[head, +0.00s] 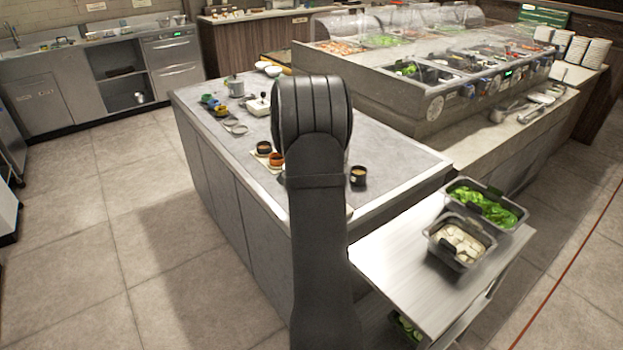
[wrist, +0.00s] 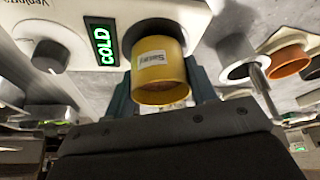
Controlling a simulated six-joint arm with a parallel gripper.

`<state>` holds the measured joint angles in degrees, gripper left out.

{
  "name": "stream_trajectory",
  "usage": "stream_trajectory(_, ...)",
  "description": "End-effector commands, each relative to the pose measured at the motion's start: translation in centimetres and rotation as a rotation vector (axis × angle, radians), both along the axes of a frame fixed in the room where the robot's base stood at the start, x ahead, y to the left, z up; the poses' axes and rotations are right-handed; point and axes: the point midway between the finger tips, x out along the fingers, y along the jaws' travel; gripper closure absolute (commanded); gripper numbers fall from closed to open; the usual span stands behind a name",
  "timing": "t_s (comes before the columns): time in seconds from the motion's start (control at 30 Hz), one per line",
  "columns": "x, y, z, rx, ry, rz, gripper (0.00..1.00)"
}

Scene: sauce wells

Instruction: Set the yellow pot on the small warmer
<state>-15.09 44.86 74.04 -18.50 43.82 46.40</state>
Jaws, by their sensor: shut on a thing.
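The yellow pot (wrist: 160,78) with a white label is held between the fingers of my gripper (wrist: 163,92) in the wrist view. Behind it is a white warmer (wrist: 195,12) with a grey knob (wrist: 47,57) and a green display (wrist: 101,41) reading COLD. The pot overlaps a dark round spot on the warmer's face; I cannot tell whether they touch. In the head view my own arm hides the gripper and the held pot.
In the head view, a black pot (head: 358,177) stands right of my arm.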

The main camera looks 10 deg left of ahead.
Motion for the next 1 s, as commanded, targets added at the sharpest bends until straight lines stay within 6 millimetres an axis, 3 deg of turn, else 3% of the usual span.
stream_trajectory(0.6, 0.02, 0.0, -0.62, 0.001, -0.001, 0.0, 0.74)
stream_trajectory(0.63, 0.02, 0.01, -0.59, 0.001, -0.001, 0.0, 0.43)
stream_trajectory(0.73, 0.02, 0.0, -0.59, 0.001, -0.001, 0.0, 0.23)
stream_trajectory(1.0, 0.0, 0.0, -0.58, 0.0, 0.0, 0.0, 0.23)
